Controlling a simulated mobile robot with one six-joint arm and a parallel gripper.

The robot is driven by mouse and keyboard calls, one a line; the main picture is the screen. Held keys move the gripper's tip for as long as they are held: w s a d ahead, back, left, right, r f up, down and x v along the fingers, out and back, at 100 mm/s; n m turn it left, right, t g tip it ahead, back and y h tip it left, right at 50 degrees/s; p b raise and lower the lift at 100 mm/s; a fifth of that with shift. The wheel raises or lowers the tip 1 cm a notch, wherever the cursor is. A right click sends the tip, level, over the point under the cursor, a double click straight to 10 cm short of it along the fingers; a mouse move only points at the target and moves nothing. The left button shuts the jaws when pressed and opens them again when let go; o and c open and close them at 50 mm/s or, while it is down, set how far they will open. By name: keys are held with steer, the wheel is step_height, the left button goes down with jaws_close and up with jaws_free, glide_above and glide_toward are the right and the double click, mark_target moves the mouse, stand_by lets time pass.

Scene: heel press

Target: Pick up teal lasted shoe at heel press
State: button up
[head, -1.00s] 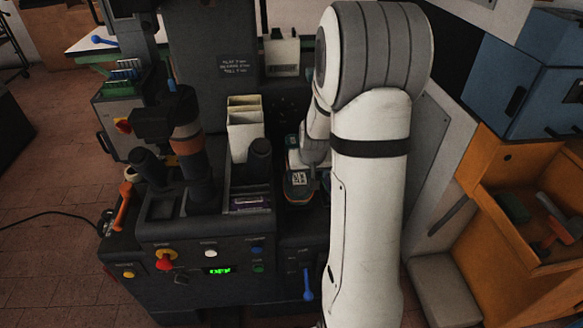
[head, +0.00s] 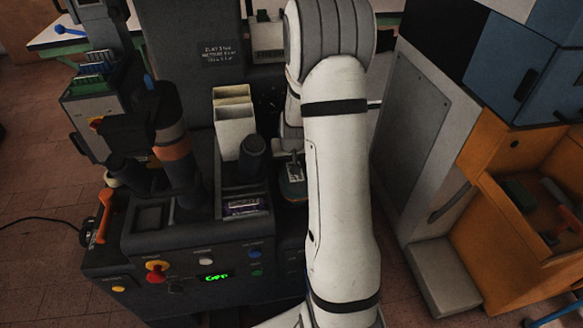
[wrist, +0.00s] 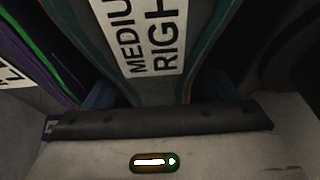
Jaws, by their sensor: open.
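The teal lasted shoe (head: 291,191) is at the right side of the press, largely hidden by my arm in the head view. In the wrist view its teal sides flank a white label (wrist: 142,40) reading "MEDIU" and "RIGH", cut off by the frame. My gripper (wrist: 162,92) is open, with a bluish finger on each side of the shoe's near end. Whether the fingers touch it I cannot tell. In the head view my gripper is mostly hidden behind the arm.
A purple item (wrist: 45,60) with a green line lies close on the left in the wrist view. The press has cream bins (head: 234,125), a dark post (head: 252,158) and a control panel (head: 205,262) near the shoe. An orange cabinet (head: 500,150) stands right.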

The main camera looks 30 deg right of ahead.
steer(key=shift+w+f, duration=0.25)
steer(key=shift+f, duration=0.45)
steer(key=shift+c, duration=0.3)
steer(key=shift+d, duration=0.1)
steer(key=c, duration=1.2)
